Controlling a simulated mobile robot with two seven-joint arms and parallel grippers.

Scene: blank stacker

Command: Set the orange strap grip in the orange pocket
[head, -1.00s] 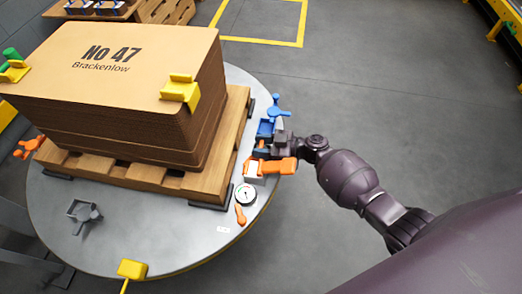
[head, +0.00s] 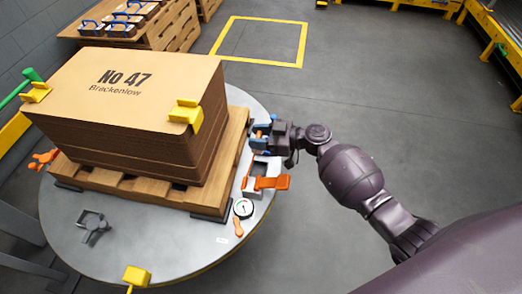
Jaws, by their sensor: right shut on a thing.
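My right gripper (head: 262,132) is shut at the right edge of the round grey table. A small patch of orange, which I take as the orange strap grip (head: 257,132), shows at its jaws, mostly hidden by fingers and blue parts. Just below it in the picture is a pale, open-topped pocket with an orange part (head: 271,183) across it; I take this as the orange pocket. The held piece is apart from it, toward the blue parts (head: 259,144). My left gripper is not in view.
A cardboard stack (head: 150,105) on a wooden pallet (head: 228,165) fills much of the table (head: 150,245). A dial gauge (head: 243,207), a grey clamp-like piece (head: 93,226) and a yellow block (head: 135,276) sit around it. The floor to the right is clear.

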